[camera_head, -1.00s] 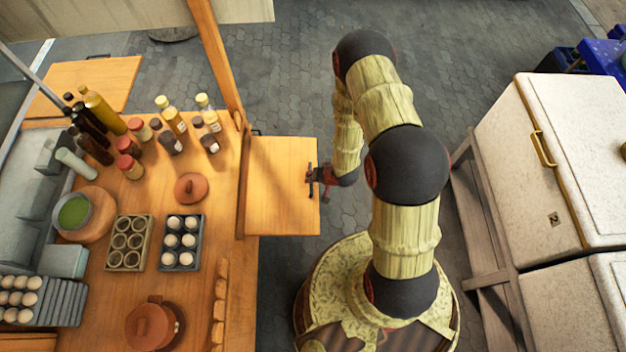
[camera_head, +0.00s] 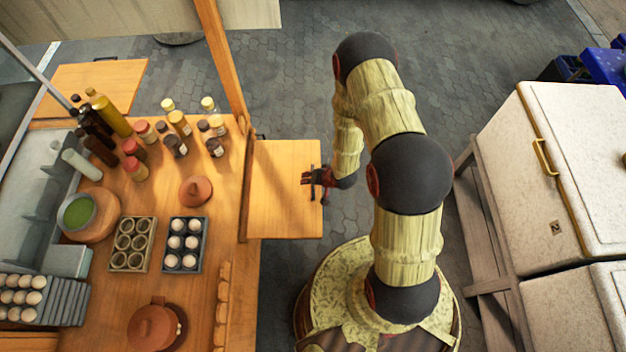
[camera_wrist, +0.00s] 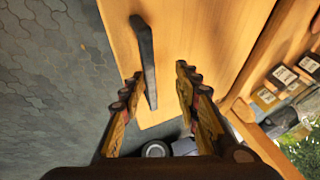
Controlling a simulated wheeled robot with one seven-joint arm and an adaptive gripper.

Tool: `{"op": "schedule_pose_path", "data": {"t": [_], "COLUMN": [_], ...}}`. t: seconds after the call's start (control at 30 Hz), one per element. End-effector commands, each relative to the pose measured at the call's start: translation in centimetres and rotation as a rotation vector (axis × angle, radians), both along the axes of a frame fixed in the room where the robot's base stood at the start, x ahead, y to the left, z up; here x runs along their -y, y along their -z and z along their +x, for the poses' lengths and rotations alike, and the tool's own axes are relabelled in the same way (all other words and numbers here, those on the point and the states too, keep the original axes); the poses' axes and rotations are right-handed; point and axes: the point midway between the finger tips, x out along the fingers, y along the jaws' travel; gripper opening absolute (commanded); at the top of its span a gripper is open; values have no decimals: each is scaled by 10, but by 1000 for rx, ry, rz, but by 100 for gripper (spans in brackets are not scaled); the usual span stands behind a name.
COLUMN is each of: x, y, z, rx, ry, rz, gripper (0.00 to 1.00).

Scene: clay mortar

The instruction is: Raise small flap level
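The small wooden flap (camera_head: 275,205) extends from the right side of the counter in the head view. It looks roughly level with the counter top, but its exact tilt is hard to judge from above. My gripper (camera_head: 306,177) is at the flap's outer right edge, over its surface in the picture. In the wrist view the flap's wooden face (camera_wrist: 205,30) fills the upper middle, with a dark bar-like handle (camera_wrist: 146,50) on it. My gripper (camera_wrist: 160,74) is open, its fingers on either side of the bar's lower part. The bar is closer to the left finger; contact is unclear.
The counter (camera_head: 222,235) holds bottles, jars, egg trays and a clay pot (camera_head: 152,326). A wooden post (camera_head: 220,60) rises by the flap's hinge side. A white chest (camera_head: 570,170) stands on the right. Paved floor (camera_head: 290,80) is clear beyond the flap.

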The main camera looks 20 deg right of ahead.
Motion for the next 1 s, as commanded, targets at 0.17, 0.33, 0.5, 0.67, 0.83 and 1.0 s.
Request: {"op": "schedule_pose_path", "data": {"t": [0.17,0.33,0.5,0.67,0.83,1.0], "x": [1,2,4,9,15,20], "y": [-1,-1,-10,-32,-60,-83], "z": [1,0,-5,-17,-32,-46], "rx": [3,0,-1,0,2,1], "ry": [1,4,5,6,5,4], "rz": [-1,-1,-1,-1,-1,-2], "gripper": [29,29,29,29,29,29]}}
